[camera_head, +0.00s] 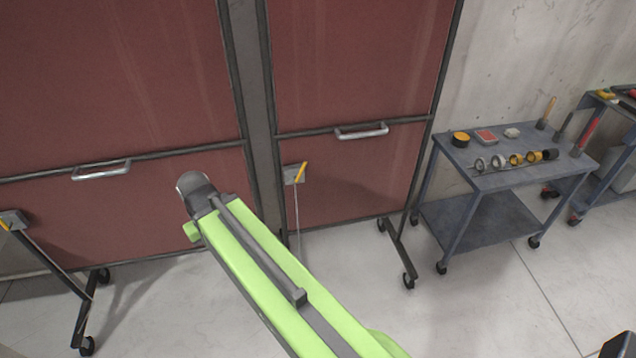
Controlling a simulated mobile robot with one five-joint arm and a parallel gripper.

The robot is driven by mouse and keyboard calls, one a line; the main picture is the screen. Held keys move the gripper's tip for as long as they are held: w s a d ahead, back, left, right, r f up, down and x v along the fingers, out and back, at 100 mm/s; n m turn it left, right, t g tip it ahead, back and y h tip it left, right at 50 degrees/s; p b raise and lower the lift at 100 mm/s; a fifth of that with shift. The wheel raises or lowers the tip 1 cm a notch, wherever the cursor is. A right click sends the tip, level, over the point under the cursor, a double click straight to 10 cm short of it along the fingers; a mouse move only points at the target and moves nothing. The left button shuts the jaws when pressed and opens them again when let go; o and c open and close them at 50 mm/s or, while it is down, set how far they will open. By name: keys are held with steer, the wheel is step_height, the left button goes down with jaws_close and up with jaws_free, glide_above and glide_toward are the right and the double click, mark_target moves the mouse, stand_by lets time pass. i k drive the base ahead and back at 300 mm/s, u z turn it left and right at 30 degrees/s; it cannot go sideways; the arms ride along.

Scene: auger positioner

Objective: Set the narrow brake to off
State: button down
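The narrow panel (345,85) is dark red, on a wheeled frame, right of the wide panel (110,80). The narrow brake is a small grey box (291,176) with a yellow lever (301,172) low on the narrow panel's left side. Its lever tilts up and slightly right; a thin cable or rod runs down from it. A similar grey brake box (14,219) with a yellow lever stands at the left edge, by the wide panel. My green arm reaches up from the bottom, its dark rounded end left of the narrow brake in the picture. No gripper fingers show.
A blue-grey cart (470,215) with tools and ring-shaped parts stands right of the panels. A second cart (606,160) is at the right edge. Handles (361,131) and (101,170) stick out from the panels. Wheeled feet (403,262) stand on the floor. Floor before the narrow panel is partly clear.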

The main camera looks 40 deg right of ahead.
mark_target(295, 178)
steer(key=z, duration=0.15)
steer(key=k, duration=0.2)
steer(key=u, duration=0.9)
steer(key=i, duration=1)
